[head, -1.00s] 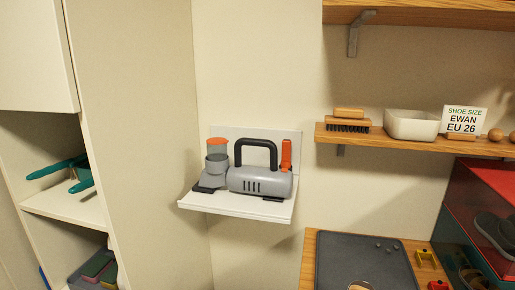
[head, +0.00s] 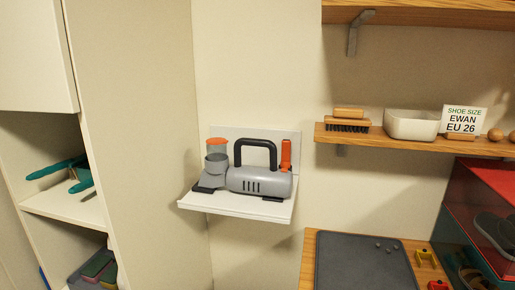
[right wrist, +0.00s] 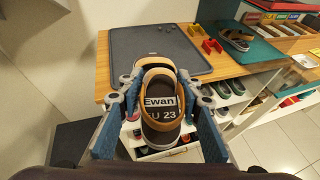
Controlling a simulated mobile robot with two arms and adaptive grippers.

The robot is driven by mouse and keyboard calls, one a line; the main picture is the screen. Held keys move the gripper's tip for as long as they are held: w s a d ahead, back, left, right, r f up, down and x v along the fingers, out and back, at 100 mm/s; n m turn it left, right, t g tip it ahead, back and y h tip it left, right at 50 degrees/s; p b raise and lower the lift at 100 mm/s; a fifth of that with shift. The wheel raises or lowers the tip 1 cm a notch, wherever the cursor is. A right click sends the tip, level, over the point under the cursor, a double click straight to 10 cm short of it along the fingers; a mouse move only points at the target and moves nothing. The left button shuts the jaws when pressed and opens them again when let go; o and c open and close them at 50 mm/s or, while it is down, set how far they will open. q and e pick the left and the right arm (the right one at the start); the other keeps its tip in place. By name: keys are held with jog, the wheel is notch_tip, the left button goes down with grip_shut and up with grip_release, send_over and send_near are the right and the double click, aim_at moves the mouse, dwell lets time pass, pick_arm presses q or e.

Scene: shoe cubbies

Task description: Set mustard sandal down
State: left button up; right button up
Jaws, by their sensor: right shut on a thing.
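The mustard sandal (right wrist: 160,120) is between the blue-padded fingers of my right gripper (right wrist: 160,88) in the right wrist view. Its insole reads "Ewan" and "U 23", and its straps are tan-mustard. My right gripper is shut on it, holding it in front of the front edge of the wooden bench top. A dark grey mat (right wrist: 135,45) lies on that top beyond the sandal, and it also shows in the head view (head: 365,262). Neither gripper shows in the head view.
A similar sandal (right wrist: 236,38) sits on a teal mat (right wrist: 262,50) to the right. Yellow and red brackets (right wrist: 212,46) stand between the mats. Cubbies with shoes (right wrist: 225,90) are below. A wall shelf (head: 415,142) and a grey handheld device (head: 258,180) are above. The grey mat looks mostly clear.

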jog(key=shift+s+f, duration=0.1)
jog(key=shift+w+m+g+h, duration=0.25)
jog(key=shift+m+g+h, duration=0.55)
jog(key=shift+m+h, duration=0.3)
jog(key=shift+s+m+g+h, duration=0.25)
jog(key=shift+m+g+h, duration=0.55)
jog(key=shift+m+g, duration=0.2)
